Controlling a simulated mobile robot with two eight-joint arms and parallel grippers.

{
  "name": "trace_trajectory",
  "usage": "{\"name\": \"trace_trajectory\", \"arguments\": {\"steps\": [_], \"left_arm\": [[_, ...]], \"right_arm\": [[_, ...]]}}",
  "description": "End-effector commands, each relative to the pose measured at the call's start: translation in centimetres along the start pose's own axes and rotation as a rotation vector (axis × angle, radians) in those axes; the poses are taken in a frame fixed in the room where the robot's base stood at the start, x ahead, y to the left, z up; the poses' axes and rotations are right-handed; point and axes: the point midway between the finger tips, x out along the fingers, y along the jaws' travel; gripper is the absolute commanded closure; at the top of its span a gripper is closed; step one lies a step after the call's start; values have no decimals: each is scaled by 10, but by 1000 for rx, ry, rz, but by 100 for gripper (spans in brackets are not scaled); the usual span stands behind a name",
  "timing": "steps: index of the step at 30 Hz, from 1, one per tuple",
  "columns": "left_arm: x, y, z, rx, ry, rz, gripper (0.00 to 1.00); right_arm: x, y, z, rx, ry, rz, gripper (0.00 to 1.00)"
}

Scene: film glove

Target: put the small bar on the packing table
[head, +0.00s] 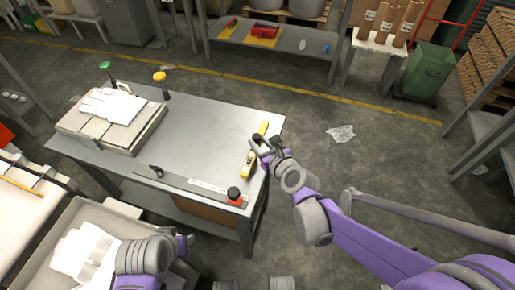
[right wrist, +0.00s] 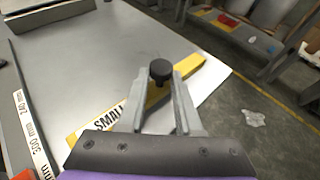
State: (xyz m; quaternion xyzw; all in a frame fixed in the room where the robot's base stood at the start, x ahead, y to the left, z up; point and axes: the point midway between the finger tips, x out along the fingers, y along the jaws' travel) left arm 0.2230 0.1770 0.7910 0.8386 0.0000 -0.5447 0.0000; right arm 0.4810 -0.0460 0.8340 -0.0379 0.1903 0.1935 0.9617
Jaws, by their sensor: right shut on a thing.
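The small bar (head: 246,167) is a yellow strip with a black knob and the printed word SMALL, at the right end of the grey packing table (head: 205,125). In the right wrist view the bar (right wrist: 205,82) lies slantwise over the tabletop (right wrist: 85,60). My right gripper (head: 262,146) is shut on the bar by its black knob, which shows between the fingers (right wrist: 159,76). I cannot tell whether the bar touches the tabletop or hangs just above it. My left arm shows at the lower left of the head view; its fingers cannot be made out.
A board with white gloves (head: 110,106) lies on the table's left part. A ruled strip and a red-and-black knob (head: 234,195) are along the front edge. The table's middle is clear. A crumpled clear sheet (head: 341,133) lies on the floor to the right.

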Motion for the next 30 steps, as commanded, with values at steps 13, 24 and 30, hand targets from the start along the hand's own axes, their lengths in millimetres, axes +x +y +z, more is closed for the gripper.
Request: {"name": "trace_trajectory", "arguments": {"steps": [13,24,30], "left_arm": [[9,0,4,0,-3,0,50],[12,0,5,0,-4,0,50],[11,0,5,0,-4,0,50]], "right_arm": [[11,0,-28,0,0,0,100],[12,0,-30,0,0,0,37],[12,0,-30,0,0,0,37]]}}
